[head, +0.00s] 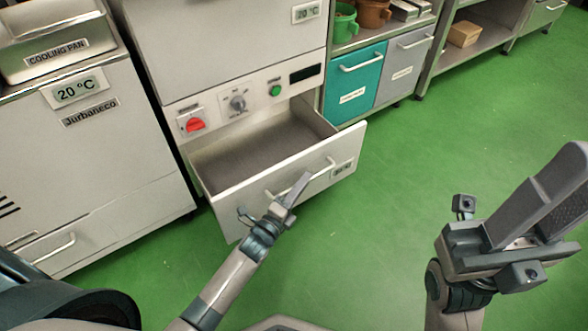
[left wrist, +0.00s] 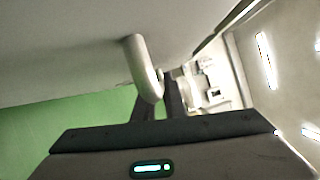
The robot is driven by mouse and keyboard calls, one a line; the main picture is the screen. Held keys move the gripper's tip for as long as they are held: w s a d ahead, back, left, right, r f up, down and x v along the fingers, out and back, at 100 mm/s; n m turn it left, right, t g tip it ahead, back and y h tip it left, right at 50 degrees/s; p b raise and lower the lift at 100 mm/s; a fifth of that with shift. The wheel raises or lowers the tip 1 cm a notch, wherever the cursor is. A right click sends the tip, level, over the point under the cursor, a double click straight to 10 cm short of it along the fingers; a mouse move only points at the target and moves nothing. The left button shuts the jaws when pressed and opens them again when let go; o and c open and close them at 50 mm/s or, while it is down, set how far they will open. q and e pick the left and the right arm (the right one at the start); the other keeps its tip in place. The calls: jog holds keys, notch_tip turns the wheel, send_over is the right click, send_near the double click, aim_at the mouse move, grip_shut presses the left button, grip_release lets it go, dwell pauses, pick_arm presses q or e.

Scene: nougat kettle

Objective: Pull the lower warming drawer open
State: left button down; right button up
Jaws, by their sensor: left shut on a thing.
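The lower warming drawer (head: 255,152) stands pulled out from under the control panel, and its empty-looking grey inside shows. Its white front carries a bar handle (head: 322,169) and a small label. My right gripper (head: 550,200) is off to the right over the floor, away from the drawer. The gap between its fingers is not clear from this angle.
The control panel (head: 245,102) with a red knob sits above the drawer. A cooling cabinet (head: 100,150) stands at the left. Teal (head: 353,80) and grey (head: 402,65) drawer fronts are at the right. The green floor (head: 390,200) in front and to the right is clear.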

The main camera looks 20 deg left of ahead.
pick_arm(q)
jog(key=s+d+p, duration=0.1)
jog(key=s+d, duration=0.4)
jog(key=d, duration=0.2)
jog(key=shift+s+d+p, duration=0.15)
jog(key=shift+s+p, duration=0.2)
jog(key=c, duration=1.8)
grip_release()
